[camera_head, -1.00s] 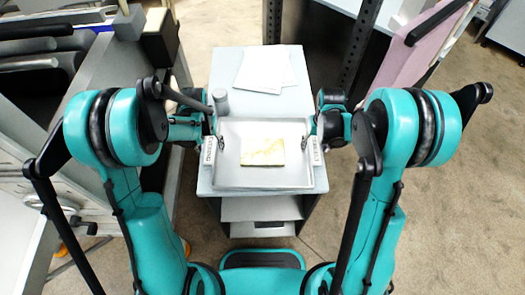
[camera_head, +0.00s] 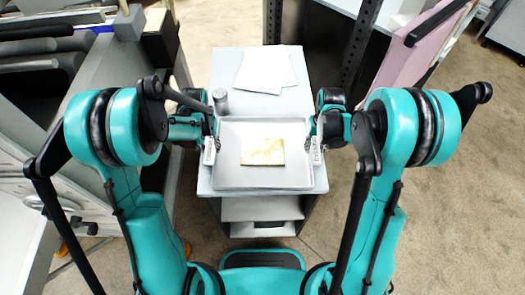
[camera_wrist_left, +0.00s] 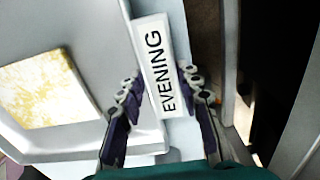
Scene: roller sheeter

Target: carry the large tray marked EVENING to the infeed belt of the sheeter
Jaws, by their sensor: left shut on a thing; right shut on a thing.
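The large grey tray (camera_head: 262,178) lies level over the cart top, with a flat pale yellow patterned slab (camera_head: 263,151) in it. A white label reading EVENING (camera_wrist_left: 160,70) is on its left side in the left wrist view. My left gripper (camera_head: 211,142) is shut on the tray's left side, its fingers on either side of the labelled wall. My right gripper (camera_head: 314,142) is shut on the tray's right side. Whether the tray touches the cart top is unclear. The infeed belt cannot be made out with certainty.
The grey cart (camera_head: 240,60) carries white sheets (camera_head: 267,68) and a grey cylinder (camera_head: 220,101) just behind the tray. Grey machinery (camera_head: 100,120) stands close on the left. A dark perforated post (camera_head: 360,45) rises behind right. Open floor lies to the right.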

